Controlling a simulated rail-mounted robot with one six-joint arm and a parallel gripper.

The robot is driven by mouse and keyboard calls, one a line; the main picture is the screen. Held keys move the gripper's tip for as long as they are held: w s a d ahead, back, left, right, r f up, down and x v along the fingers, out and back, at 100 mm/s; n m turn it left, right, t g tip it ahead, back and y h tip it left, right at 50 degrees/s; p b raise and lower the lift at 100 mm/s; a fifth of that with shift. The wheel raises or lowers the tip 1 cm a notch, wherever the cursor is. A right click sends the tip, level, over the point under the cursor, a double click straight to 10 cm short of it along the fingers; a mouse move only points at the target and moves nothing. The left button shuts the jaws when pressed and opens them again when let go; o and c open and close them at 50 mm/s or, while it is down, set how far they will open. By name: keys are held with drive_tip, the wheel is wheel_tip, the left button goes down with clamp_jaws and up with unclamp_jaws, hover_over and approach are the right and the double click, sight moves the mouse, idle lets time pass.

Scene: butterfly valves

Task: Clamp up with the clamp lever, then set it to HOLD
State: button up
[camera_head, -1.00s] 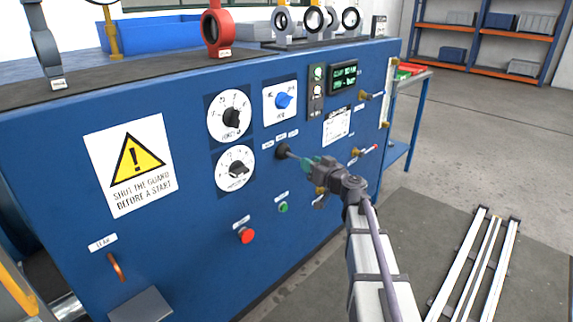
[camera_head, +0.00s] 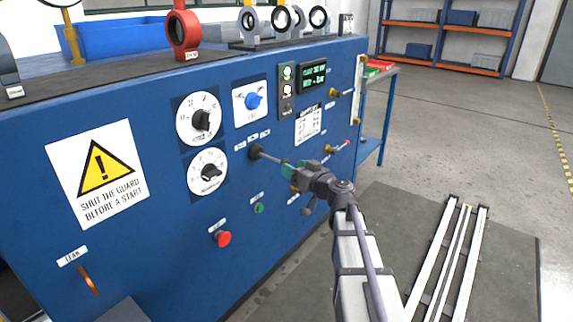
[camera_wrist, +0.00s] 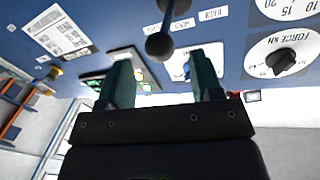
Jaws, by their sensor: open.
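The clamp lever (camera_head: 268,157) is a thin rod with a dark boot at its base, sticking out of the blue panel below a row of small white labels. In the wrist view its dark ball knob (camera_wrist: 159,46) shows between the lines of my two teal fingers, near their tips. My gripper (camera_head: 288,167) is at the lever's outer end and open; in the wrist view (camera_wrist: 161,58) there are clear gaps between the knob and both fingers. One white label beside the lever, upside down in the wrist view, seems to read HOLD (camera_wrist: 174,27).
Two black dials (camera_head: 201,119) are left of the lever, with a blue knob (camera_head: 253,100) above. A display (camera_head: 313,76) shows small green text. A red button (camera_head: 223,239) and a green button (camera_head: 259,208) sit below. Brass fittings (camera_head: 331,149) project from the panel at right.

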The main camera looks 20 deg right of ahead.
drive_tip(key=v, duration=0.6)
